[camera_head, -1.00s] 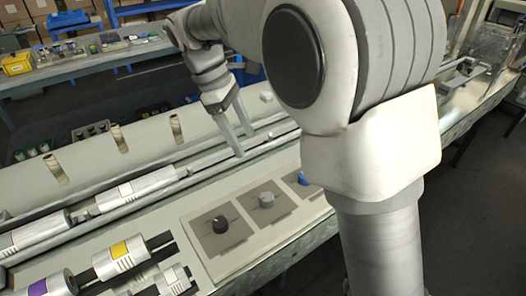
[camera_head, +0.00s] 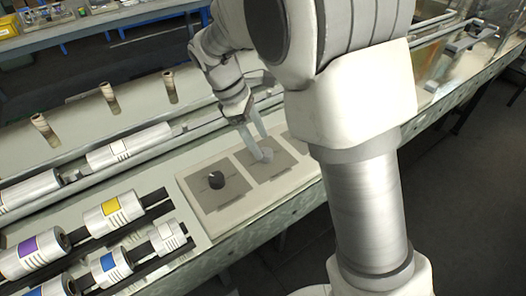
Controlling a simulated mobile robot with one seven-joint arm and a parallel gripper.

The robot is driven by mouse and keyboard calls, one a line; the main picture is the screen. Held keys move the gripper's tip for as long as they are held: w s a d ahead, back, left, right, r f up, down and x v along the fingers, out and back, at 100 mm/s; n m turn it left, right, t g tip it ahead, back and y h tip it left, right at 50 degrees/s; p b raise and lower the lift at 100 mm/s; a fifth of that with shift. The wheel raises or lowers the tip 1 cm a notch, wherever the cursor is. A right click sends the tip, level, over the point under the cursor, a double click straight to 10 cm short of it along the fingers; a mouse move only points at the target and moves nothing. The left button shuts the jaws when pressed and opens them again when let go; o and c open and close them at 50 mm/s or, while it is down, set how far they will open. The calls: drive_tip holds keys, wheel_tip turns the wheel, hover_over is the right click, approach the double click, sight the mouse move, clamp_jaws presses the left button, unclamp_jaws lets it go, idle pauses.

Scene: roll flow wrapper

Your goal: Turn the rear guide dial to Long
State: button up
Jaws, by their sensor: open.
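A pale control panel (camera_head: 232,212) carries dials on grey square plates. A black dial (camera_head: 216,181) sits on the left plate and a grey dial (camera_head: 266,156) on the middle plate. The third plate (camera_head: 300,139) is mostly hidden behind my arm, and its dial cannot be seen. The plate labels are too small to read, so I cannot tell which dial is the rear guide one. My gripper (camera_head: 259,148) is open and points down at the grey dial, its fingertips close to it. I cannot tell whether they touch it.
Silver rollers with yellow (camera_head: 110,207), purple (camera_head: 28,247) and blue (camera_head: 107,262) labels lie left of the panel. A long rail and a cover with several slots run behind it. A blue-edged bench (camera_head: 120,22) stands at the back.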

sight(265, 151)
drive_tip(key=shift+x, duration=1.6)
clamp_jaws()
